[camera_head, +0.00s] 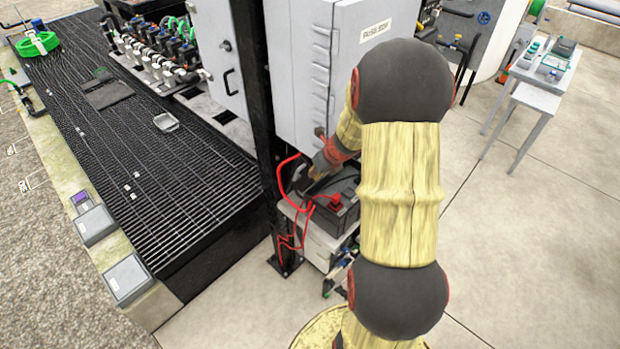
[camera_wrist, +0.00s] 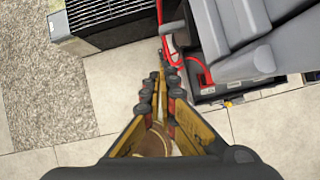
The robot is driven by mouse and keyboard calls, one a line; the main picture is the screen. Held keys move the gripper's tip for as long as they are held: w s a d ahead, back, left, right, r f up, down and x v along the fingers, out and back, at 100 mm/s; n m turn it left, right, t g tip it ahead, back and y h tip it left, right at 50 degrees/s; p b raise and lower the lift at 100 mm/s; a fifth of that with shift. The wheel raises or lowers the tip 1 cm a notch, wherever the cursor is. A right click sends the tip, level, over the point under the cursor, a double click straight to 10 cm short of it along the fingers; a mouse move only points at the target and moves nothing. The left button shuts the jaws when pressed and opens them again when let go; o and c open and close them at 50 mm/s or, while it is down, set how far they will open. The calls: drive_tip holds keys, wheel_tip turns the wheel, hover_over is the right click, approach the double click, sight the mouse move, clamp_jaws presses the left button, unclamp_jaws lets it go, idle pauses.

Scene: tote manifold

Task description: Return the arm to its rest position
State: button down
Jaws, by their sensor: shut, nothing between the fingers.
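My arm reaches down through the right middle of the head view, in yellow fabric sleeves with dark joints. My gripper (camera_head: 302,183) shows partly beyond it, close to the grey cabinet's lower edge and the red cables. In the wrist view my gripper (camera_wrist: 160,78) has its yellow and dark fingers brought together, with nothing between them. The fingertips point toward the red cable (camera_wrist: 168,54), which shows just beyond them; I cannot tell whether they touch it. Part of the gripper is hidden by the arm in the head view.
A black battery (camera_head: 338,212) with red cables (camera_head: 284,192) sits on a small stand below the grey cabinet (camera_head: 309,60). A dark post (camera_head: 262,120) stands left of it. A black grated platform (camera_head: 185,190) fills the left. Paved floor (camera_head: 530,240) at right is open.

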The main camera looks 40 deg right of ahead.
drive_tip(key=shift+v, duration=1.15)
drive_tip(key=shift+a+r, duration=0.1)
drive_tip(key=shift+a, duration=0.05)
drive_tip(key=s+a+f+m+b, duration=0.2)
drive_tip(key=s+a+m+b, duration=0.4)
drive_tip(key=a+m+b, duration=0.3)
drive_tip(key=s+a+f+m+b, duration=0.2)
drive_tip(key=s+a+m+b, duration=0.5)
drive_tip(key=a+m+b, duration=0.3)
drive_tip(key=s+a+f+m+b, duration=0.2)
drive_tip(key=s+a+m+b, duration=0.5)
drive_tip(key=a+m, duration=0.5)
drive_tip(key=m+b, duration=0.2)
drive_tip(key=m, duration=0.1)
drive_tip(key=shift+b, duration=0.3)
